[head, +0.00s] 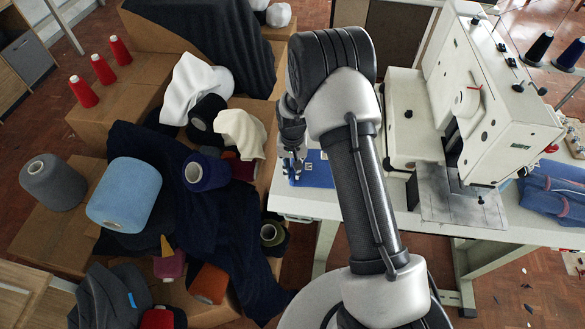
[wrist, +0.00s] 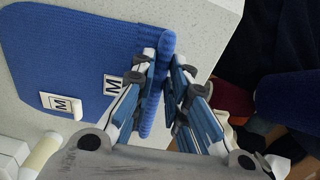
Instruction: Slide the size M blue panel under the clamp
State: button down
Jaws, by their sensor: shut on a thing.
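The blue knit panel (wrist: 70,50) lies flat on the pale table top in the wrist view, with a white "M" label (wrist: 114,85) on it. Its right edge stands up as a thick ridge. My gripper (wrist: 168,75) is shut on this ridge, with fingers on both sides. In the head view, the panel (head: 318,172) shows partly behind my arm, with my gripper (head: 294,172) at its left edge. The white buttonhole machine (head: 505,110) stands to the right, over a grey plate (head: 458,205). The clamp is not clear to make out.
A white block marked "M" (wrist: 61,104) stands by the panel's lower edge. Folded blue pieces (head: 555,190) lie right of the machine. Yarn cones and dark cloth (head: 235,225) crowd cardboard boxes on the left.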

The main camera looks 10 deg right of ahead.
jog(key=shift+r+p, duration=1.55)
jog(key=shift+r, duration=0.95)
